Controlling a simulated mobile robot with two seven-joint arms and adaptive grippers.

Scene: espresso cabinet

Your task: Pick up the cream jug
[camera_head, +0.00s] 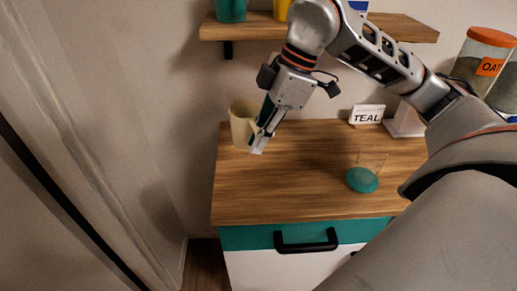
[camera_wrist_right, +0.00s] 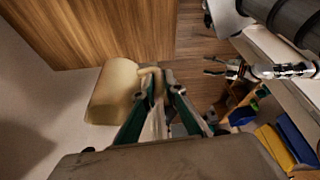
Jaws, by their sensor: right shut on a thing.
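The cream jug (camera_head: 241,122) is at the back left of the wooden counter in the head view. My right gripper (camera_head: 258,139) is shut on its handle, on the jug's right side. In the right wrist view the jug (camera_wrist_right: 112,92) lies left of the fingers (camera_wrist_right: 163,82), with its handle between the fingertips. I cannot tell whether its base touches the counter. My left gripper (camera_wrist_right: 211,66) shows small in the right wrist view, with its fingers apart and nothing between them; it is out of the head view.
A glass with a teal base (camera_head: 362,180) stands on the counter (camera_head: 290,190) at the right. A TEAL sign (camera_head: 367,114) stands at the back. A shelf (camera_head: 250,27) holds a teal cup (camera_head: 231,10) above. A black handle (camera_head: 306,242) juts from the teal drawer. The counter's middle is clear.

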